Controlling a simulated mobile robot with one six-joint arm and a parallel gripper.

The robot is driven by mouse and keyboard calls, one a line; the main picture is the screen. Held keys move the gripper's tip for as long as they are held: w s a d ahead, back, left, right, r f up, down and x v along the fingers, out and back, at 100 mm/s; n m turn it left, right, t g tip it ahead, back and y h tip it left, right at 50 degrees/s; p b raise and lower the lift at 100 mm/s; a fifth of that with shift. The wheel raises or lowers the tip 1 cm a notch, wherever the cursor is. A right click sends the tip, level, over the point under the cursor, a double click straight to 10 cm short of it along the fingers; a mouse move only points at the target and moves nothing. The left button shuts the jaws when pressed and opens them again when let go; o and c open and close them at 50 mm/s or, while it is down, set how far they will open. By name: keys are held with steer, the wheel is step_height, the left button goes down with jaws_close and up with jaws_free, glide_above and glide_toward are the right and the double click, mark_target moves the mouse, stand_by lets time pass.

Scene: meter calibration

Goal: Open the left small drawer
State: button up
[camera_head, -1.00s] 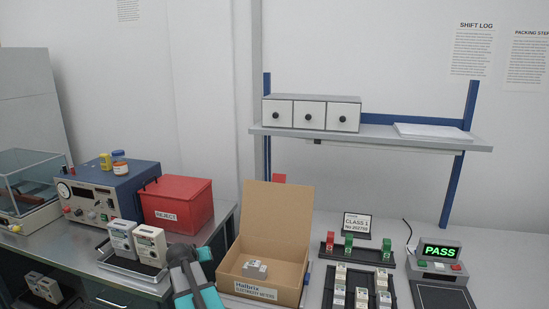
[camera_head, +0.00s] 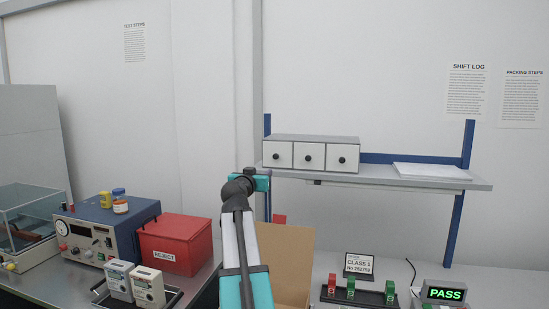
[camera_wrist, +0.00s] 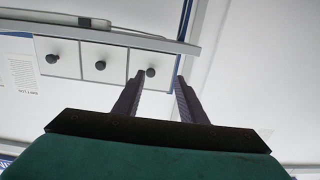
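The left small drawer (camera_head: 269,149) is the leftmost of three white-fronted drawers in a grey cabinet on the shelf. It is closed and has a round dark knob (camera_head: 278,156). In the wrist view the picture is turned over, so this drawer (camera_wrist: 134,60) shows at the right of the row. My gripper (camera_wrist: 160,76) is open and empty. Its fingertips show on either side of the left drawer's knob (camera_wrist: 151,72) in that view; the remaining distance is unclear. In the head view my arm is raised just below and left of the cabinet, and the fingers are not distinguishable.
The shelf (camera_head: 420,180) carries a white paper stack (camera_head: 432,171) at right. Below stand an open cardboard box (camera_head: 290,262), partly behind my arm, and a red reject bin (camera_head: 175,245). A blue shelf post (camera_head: 267,124) rises by the drawers' left side.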

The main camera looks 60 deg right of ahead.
mark_target(276, 156)
steer(key=r, duration=0.1)
steer(key=s+r, duration=0.1)
steer(key=r, duration=0.1)
steer(key=shift+s+d+r+h, duration=0.15)
steer(key=shift+s+d+h, duration=0.15)
steer(key=shift+d+h, duration=0.1)
steer(key=p+x, duration=0.4)
steer(key=x, duration=0.8)
steer(key=shift+p+x, duration=0.4)
steer(key=shift+x, duration=0.5)
jaws_close()
